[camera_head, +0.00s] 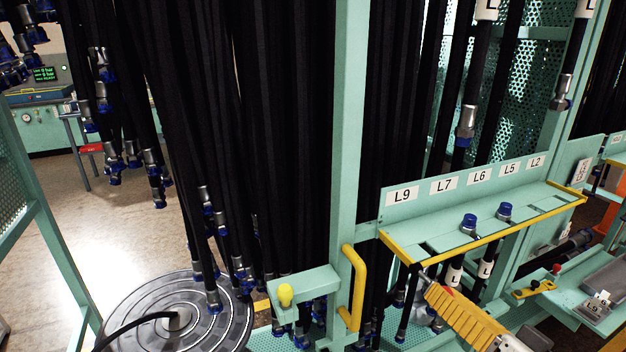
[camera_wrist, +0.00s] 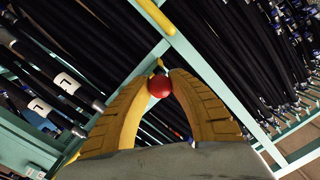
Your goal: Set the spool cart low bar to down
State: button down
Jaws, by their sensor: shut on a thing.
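My gripper (camera_head: 440,294) has ribbed yellow fingers and is at the lower right in the head view, below the labelled hose rack. In the wrist view my gripper (camera_wrist: 160,78) is shut on a round red knob (camera_wrist: 159,87), with a fingertip on each side. A bit of the red knob (camera_head: 449,291) shows at the fingertips in the head view. A small yellow piece shows just beyond the knob in the wrist view. The fingers hide most of what the knob is fixed to. I cannot tell which part is the low bar or how it is set.
The teal rack shelf (camera_head: 510,220) with a yellow edge and labels L9 to L2 is just above my gripper. A teal post (camera_head: 349,130) with a yellow handle (camera_head: 353,285) stands to the left. Black hoses (camera_head: 225,130) hang densely behind. A round ridged plate (camera_head: 130,310) is lower left.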

jog(key=shift+s+a+f, duration=0.1)
jog(key=shift+f, duration=0.25)
jog(key=c, duration=1.4)
grip_release()
jog(key=shift+r, duration=0.1)
jog(key=shift+r, duration=0.1)
jog(key=shift+r, duration=4.9)
